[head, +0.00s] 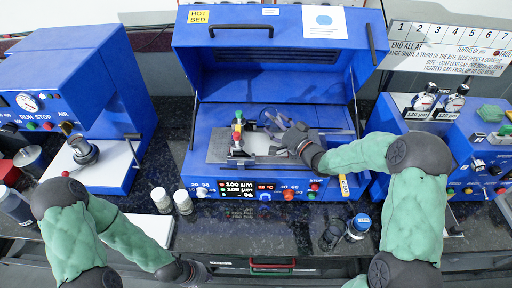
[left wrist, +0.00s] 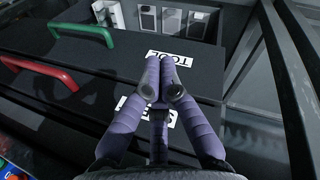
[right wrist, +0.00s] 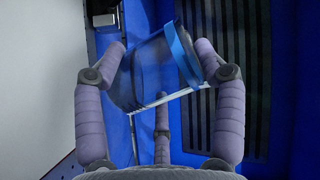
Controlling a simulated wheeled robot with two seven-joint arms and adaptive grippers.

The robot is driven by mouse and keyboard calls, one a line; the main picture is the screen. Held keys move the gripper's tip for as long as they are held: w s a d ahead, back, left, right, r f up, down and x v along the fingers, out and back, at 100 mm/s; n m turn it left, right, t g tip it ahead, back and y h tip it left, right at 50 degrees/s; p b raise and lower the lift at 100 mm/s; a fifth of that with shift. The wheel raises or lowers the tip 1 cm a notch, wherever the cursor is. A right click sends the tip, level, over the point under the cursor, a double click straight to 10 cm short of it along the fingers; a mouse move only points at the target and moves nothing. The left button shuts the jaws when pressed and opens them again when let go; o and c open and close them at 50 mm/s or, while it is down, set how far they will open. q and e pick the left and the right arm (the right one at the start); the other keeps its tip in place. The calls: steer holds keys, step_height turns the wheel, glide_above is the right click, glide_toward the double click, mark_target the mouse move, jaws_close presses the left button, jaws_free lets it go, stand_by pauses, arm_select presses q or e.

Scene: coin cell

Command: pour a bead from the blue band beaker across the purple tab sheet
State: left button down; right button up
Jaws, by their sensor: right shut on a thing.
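The blue band beaker (right wrist: 160,70) is tilted between the fingers of my right gripper (right wrist: 165,62) in the right wrist view, its blue band toward the right. In the head view my right gripper (head: 290,136) holds the clear beaker (head: 270,119) over the blue hot bed, and it partly hides the beaker. A grey sheet (head: 218,146) lies flat on the bed to the left; I cannot make out a purple tab. No poured bead can be made out. My left gripper (head: 200,272) is low in front of the counter, its fingers (left wrist: 165,75) together and empty.
The hot bed's raised lid (head: 275,55) stands behind the beaker. A small coloured-topped fixture (head: 238,135) stands on the bed. Two small jars (head: 172,202) and a blue-capped jar (head: 359,226) stand on the dark counter. Drawers with green and red handles (left wrist: 45,70) lie near my left gripper.

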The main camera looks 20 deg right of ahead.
steer(key=shift+s+a+r+n, duration=0.2)
steer(key=shift+a+n, duration=0.15)
steer(key=shift+n, duration=0.25)
steer(key=shift+s+a+r+n+b, duration=0.15)
steer(key=shift+a+n+b, duration=0.2)
steer(key=shift+n+b, duration=0.25)
steer(key=shift+f+b, duration=0.25)
steer(key=shift+b, duration=0.25)
steer(key=shift+n, duration=0.3)
steer(key=shift+r, duration=0.1)
steer(key=shift+a+f+n+b, duration=0.2)
steer(key=shift+n+b, duration=0.2)
steer(key=shift+b, duration=0.15)
steer(key=shift+s+r+n+y+b, duration=0.15)
steer(key=shift+r+n+b, duration=0.15)
steer(key=shift+n+b, duration=0.35)
steer(key=shift+w+r+n+y+b, duration=0.1)
steer(key=shift+r+n+b, duration=0.25)
steer(key=shift+n, duration=0.45)
steer(key=shift+s+r+n+y+b, duration=0.15)
steer(key=shift+r+n+b, duration=0.1)
steer(key=shift+n+b, duration=0.4)
stand_by(3.2)
